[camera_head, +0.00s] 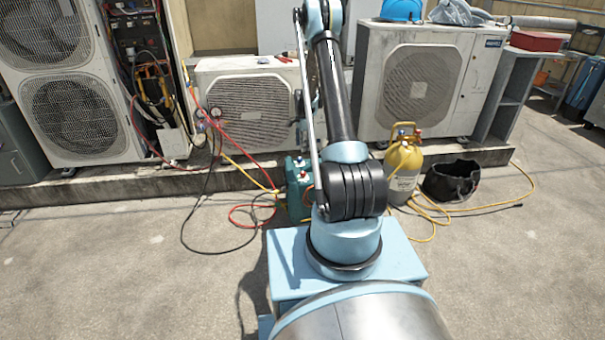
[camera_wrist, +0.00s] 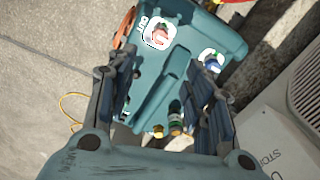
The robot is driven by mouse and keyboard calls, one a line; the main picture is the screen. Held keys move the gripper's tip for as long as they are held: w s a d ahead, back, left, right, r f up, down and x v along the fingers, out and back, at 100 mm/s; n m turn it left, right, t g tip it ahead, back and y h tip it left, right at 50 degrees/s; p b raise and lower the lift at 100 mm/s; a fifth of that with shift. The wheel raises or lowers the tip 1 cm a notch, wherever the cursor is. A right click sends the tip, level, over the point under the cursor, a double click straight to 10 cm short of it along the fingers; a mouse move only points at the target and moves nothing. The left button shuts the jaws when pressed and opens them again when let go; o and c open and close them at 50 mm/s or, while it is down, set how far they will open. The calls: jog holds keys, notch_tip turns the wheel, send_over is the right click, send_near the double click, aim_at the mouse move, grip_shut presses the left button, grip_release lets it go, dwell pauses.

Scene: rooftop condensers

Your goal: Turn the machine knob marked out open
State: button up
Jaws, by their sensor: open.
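The teal machine (camera_wrist: 158,88) fills the middle of the wrist view. It also shows in the head view (camera_head: 297,200), on the ground, partly hidden by my arm. On its top a red knob (camera_wrist: 160,35) sits on a white round patch, with the marking OUT beside it. A blue knob (camera_wrist: 212,63) sits on another white patch to the right. My gripper (camera_wrist: 160,76) is open and empty, its two fingers spread over the machine. The red knob lies beyond the fingertips, toward the top of the wrist view. My gripper cannot be made out in the head view.
Red, yellow and black hoses (camera_head: 240,160) run to the machine's left. A yellow cylinder (camera_head: 403,168) and a black bag (camera_head: 451,180) stand to its right. A low condenser (camera_head: 247,95) stands behind on a concrete ledge. The ground at front left is clear.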

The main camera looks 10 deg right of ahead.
aim_at(303, 172)
notch_tip(303, 172, down, 17)
jog(key=shift+r, duration=0.15)
dwell(0.5)
jog(key=c, duration=1)
jog(key=shift+a, duration=0.15)
jog(key=shift+c, duration=0.2)
